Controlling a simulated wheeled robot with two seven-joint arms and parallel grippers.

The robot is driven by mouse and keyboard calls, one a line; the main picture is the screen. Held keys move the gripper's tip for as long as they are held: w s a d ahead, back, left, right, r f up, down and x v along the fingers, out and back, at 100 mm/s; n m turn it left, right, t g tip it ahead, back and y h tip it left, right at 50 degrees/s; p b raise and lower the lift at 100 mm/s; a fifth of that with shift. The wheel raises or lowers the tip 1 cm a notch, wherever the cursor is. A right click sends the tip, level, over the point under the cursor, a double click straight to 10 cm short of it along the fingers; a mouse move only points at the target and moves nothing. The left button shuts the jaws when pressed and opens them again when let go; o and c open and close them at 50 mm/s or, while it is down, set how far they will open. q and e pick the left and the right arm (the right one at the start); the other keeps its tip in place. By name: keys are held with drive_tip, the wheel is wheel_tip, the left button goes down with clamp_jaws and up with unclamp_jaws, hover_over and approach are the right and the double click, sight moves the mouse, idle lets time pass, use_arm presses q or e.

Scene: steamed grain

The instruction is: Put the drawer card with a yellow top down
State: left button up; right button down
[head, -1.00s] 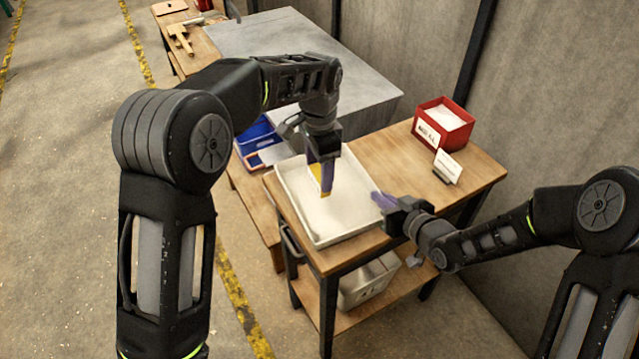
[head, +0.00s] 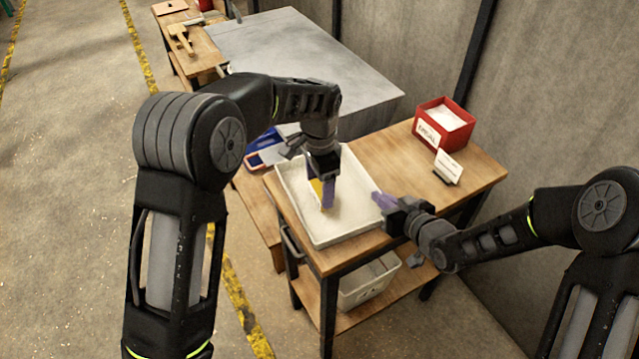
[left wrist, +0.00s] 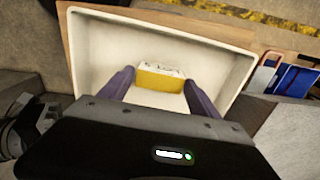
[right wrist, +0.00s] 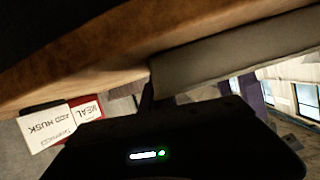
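The drawer card with a yellow top (head: 316,188) is at my left gripper, over the inside of the white tray (head: 338,240). In the left wrist view the card (left wrist: 160,78) shows a broad yellow face and a pale strip with dark marks. It spans the gap between the two purple fingertips of my left gripper (left wrist: 160,82), which meet its side edges. My left gripper (head: 322,195) points down into the tray. Whether the card touches the tray floor is hard to tell. My right gripper (head: 384,201) is beside the tray's right edge; its finger gap is not clear.
A red box (head: 446,113) with a label stands at the back of the wooden table, with a white card (head: 448,165) in front. A blue bin (head: 262,140) is left of the tray. A pale bin (head: 368,282) sits on the lower shelf. The right tabletop has free room.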

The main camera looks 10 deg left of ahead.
sight(319, 189)
use_arm(q)
drive_tip(key=shift+o, duration=1.3)
drive_tip(key=shift+r, duration=0.1)
wheel_tip(319, 189, up, 12)
use_arm(e)
drive_tip(key=c, duration=1.6)
unclamp_jaws()
drive_tip(key=v, duration=1.2)
